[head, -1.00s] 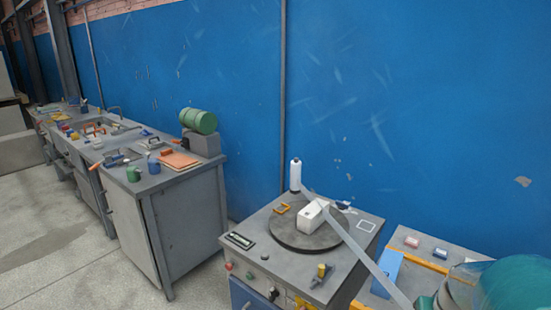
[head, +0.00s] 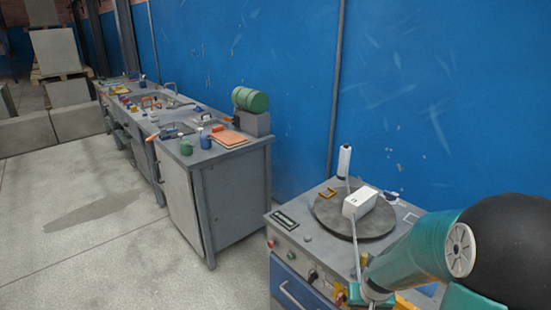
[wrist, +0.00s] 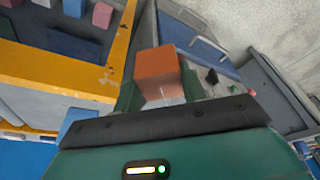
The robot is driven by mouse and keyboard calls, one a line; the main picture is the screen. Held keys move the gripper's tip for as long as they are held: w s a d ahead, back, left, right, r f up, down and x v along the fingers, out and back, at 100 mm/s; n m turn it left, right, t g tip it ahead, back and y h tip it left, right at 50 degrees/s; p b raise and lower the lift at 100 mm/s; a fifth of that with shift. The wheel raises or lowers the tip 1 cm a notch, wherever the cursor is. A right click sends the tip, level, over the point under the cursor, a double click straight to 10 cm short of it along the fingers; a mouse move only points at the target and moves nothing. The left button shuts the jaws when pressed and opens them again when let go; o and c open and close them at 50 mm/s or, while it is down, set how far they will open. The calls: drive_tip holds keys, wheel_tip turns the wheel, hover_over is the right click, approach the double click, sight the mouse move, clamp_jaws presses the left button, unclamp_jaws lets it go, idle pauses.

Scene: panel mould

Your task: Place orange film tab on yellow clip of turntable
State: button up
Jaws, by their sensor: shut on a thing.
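The orange film tab (wrist: 158,64) sits between the dark green fingers of my gripper (wrist: 160,88) in the wrist view; the gripper is shut on it. In the head view the round grey turntable (head: 345,228) is on top of the grey machine, with a white box (head: 359,204) on it. A pale strip (head: 356,245) runs from near the white roll (head: 344,162) down past the box towards my arm. My fingers and the tab cannot be made out there.
The machine's front has knobs and a blue drawer (head: 290,290). A grey workbench (head: 235,190) with a green cylinder (head: 250,99) and tools stands to the left. Open floor (head: 90,230) lies left of it. The wrist view shows a yellow-edged surface (wrist: 60,75) with pink blocks.

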drive_tip(key=w+a+f+n, duration=0.2)
drive_tip(key=w+a+f, duration=0.5)
drive_tip(key=w+a, duration=0.3)
drive_tip(key=shift+a+f+y, duration=0.25)
drive_tip(key=shift+y, duration=0.05)
